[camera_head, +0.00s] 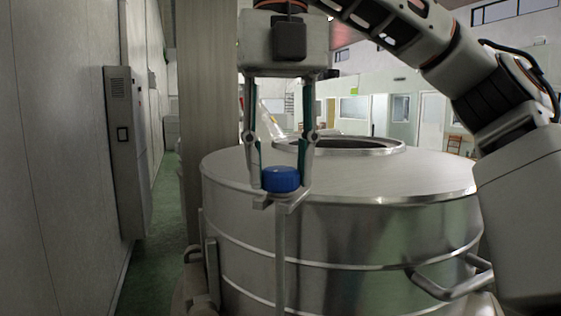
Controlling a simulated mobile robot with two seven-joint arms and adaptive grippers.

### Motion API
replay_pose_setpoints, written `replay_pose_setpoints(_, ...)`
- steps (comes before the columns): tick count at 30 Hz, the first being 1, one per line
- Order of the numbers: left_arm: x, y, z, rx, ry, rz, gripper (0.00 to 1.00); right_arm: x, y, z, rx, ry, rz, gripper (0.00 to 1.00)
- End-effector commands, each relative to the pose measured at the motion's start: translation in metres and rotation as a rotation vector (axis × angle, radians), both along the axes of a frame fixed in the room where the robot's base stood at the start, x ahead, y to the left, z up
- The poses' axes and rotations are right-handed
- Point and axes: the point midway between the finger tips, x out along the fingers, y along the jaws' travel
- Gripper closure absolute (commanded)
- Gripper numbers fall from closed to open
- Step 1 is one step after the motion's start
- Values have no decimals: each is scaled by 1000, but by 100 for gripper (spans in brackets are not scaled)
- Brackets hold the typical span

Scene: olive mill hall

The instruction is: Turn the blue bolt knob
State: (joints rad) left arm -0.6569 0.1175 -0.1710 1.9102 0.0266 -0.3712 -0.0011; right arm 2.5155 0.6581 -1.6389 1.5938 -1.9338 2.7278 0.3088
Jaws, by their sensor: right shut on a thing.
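The blue bolt knob (280,180) is a short round blue cap. It sits on top of a thin upright metal post in front of the steel tank. My right gripper (281,186) comes down from above with its arm entering from the right. Its two fingers stand on the left and right sides of the knob and are shut on it. The finger tips hide the knob's side edges. My left gripper is not in this view.
A large steel tank (400,230) with a round top opening (345,146) stands behind the post. A curved metal handle (445,288) sticks out at its lower right. A grey wall cabinet (125,150) is at the left, with green floor (155,240) between it and the tank.

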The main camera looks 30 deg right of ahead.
Motion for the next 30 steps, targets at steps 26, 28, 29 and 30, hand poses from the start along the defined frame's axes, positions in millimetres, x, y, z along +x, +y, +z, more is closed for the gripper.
replay_pose_setpoints(26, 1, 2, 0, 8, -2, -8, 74, 1, -1, -2, -5, 1, 696, 88)
replay_pose_setpoints(28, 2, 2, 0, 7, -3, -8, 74, 1, -1, -2, -5, 3, 762, 88)
replay_pose_setpoints(29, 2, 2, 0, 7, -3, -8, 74, 1, -2, -2, -5, 3, 790, 88)
replay_pose_setpoints(30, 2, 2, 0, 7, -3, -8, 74, 1, -2, -2, -5, 3, 829, 88)
